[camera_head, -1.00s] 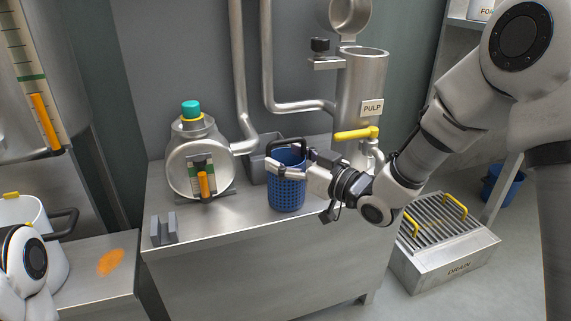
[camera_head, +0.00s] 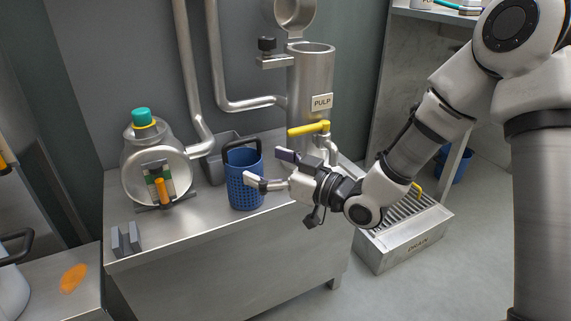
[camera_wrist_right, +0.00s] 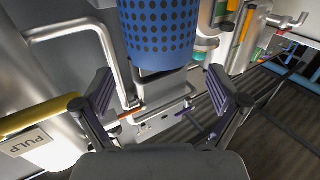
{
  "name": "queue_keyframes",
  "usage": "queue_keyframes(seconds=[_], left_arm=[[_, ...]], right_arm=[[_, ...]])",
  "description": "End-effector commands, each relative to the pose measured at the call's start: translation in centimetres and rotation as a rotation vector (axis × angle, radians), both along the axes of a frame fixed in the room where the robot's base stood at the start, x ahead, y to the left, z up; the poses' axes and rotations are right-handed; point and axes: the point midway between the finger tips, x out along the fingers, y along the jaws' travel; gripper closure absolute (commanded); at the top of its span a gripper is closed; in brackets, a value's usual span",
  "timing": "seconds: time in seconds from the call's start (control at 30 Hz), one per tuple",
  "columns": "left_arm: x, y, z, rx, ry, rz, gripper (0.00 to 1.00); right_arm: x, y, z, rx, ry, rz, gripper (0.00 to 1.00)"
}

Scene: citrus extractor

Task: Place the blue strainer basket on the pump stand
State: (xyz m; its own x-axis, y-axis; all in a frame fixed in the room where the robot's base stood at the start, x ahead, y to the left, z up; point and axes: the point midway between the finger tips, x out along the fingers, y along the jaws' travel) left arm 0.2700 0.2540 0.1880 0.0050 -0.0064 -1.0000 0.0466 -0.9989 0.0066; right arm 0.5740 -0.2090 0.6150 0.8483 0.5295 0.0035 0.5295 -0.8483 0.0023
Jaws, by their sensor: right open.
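The blue strainer basket (camera_head: 244,187), perforated with a raised dark handle, stands upright on the steel pump stand (camera_head: 220,265), between the round pump and the PULP cylinder. My right gripper (camera_head: 268,170) is open and empty at the basket's right side, with its fingers pointing toward it. In the right wrist view the basket (camera_wrist_right: 160,35) shows at the top, beyond the open fingers (camera_wrist_right: 160,90) and apart from them. My left gripper is out of the picture.
The pump (camera_head: 158,172) with a teal cap and a grey bracket (camera_head: 126,240) are on the left of the stand. The PULP cylinder (camera_head: 310,78) with a yellow lever (camera_head: 308,129) rises behind my right gripper. A DRAIN box (camera_head: 402,240) sits on the floor at right.

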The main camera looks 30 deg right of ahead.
Motion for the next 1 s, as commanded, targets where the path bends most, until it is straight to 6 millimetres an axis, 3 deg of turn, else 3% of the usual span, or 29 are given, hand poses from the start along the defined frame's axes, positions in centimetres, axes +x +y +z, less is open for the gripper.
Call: queue_keyframes(seconds=[0.03, 0.3, 0.57, 0.63, 0.67, 0.73, 0.77, 0.83, 0.9, 0.97, 1.0], left_arm=[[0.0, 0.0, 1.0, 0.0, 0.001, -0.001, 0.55], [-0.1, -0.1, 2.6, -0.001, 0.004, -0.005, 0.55], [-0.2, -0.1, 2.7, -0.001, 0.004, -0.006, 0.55], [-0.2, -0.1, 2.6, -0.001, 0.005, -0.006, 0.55], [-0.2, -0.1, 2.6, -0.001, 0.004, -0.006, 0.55], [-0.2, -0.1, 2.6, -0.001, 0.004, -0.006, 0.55], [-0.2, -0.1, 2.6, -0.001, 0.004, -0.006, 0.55], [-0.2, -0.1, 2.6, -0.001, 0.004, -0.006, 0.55], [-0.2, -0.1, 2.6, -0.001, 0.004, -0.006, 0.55], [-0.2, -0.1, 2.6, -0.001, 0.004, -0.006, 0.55], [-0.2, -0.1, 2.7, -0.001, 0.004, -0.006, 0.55]], right_arm=[[-1.0, -0.8, 0.6, 0.011, 0.003, -0.004, 0.04], [-4.7, -3.1, 0.3, 0.006, 0.001, -0.003, 0.04], [-5.5, -3.4, -0.1, -0.001, 0.001, 0.001, 0.04], [-5.4, -3.3, -1.2, -0.008, 0.037, -0.003, 0.04], [-5.4, -3.2, -2.3, -0.015, 0.075, -0.006, 0.04], [-5.6, -2.9, -6.6, -0.038, 0.216, -0.026, 0.04], [-5.9, -2.8, -9.1, -0.053, 0.303, -0.04, 0.04], [-7.7, -2.6, -16.3, -0.098, 0.542, -0.086, 0.04], [-11.3, -2.7, -23.8, -0.155, 0.808, -0.153, 0.04], [-15.4, -2.9, -29.5, -0.211, 1.022, -0.219, 0.04], [-18.4, -3.2, -32.5, -0.249, 1.148, -0.264, 0.04]])
